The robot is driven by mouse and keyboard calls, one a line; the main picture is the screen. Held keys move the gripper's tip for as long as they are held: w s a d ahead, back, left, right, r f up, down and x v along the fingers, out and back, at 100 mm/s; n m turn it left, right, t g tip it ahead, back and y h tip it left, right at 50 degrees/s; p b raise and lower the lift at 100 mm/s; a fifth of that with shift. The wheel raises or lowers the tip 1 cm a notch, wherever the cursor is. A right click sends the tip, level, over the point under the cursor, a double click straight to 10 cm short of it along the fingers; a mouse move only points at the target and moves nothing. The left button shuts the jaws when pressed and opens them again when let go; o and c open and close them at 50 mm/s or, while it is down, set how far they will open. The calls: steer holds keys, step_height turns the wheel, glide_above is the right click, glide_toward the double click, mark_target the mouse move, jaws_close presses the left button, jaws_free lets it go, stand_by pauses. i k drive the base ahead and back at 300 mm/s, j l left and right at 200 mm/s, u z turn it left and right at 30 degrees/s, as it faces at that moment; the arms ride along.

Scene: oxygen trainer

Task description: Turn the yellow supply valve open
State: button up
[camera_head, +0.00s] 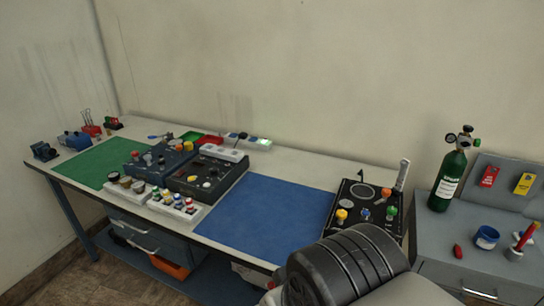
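A yellow knob (342,214), which looks like the yellow supply valve, sits at the front left of a black panel (350,194) at the right end of the table. It is small here, and I cannot tell how far it is turned. A blue knob (365,214) and a green knob (391,211) stand to its right on the same panel. An orange knob is behind them. My gripper is not in view. A dark ribbed part of my own arm fills the bottom right, in front of the panel's near edge, and hides the table's front corner there.
A blue mat (265,217) lies bare left of the panel. Dark control boxes (208,177) and small bottles stand farther left, beside a green mat (100,164). A grey cabinet (452,246) at right carries a green oxygen cylinder (448,181), a blue cup and tags.

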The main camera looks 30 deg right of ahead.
mark_target(342, 214)
steer(key=z, duration=1.45)
